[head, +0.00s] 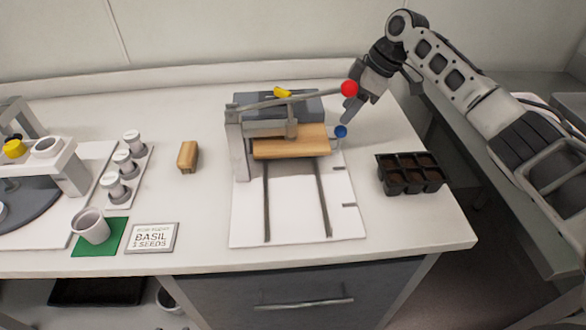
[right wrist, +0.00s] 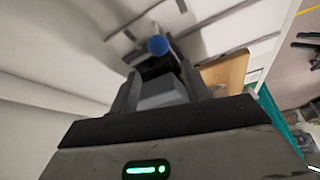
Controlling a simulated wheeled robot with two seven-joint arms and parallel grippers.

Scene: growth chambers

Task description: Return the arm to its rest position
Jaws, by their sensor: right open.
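My right arm comes in from the right side of the head view. Its gripper (head: 357,108) is at the right side of the press-like device (head: 238,150), near the red ball (head: 349,88) on the lever's end and the blue knob (head: 341,131). The right gripper (right wrist: 158,80) is open, with nothing seen held between its fingers. In the right wrist view the blue knob (right wrist: 158,45) shows just past the fingertips; I cannot tell whether they touch it. My left gripper is not in view.
A wooden board (head: 290,148) lies in the device. A black cell tray (head: 410,174) stands right of it, near the counter's edge. A wooden block (head: 187,157), a basil seed card (head: 152,238), a cup (head: 91,226) and several capped vials (head: 123,161) are to the left.

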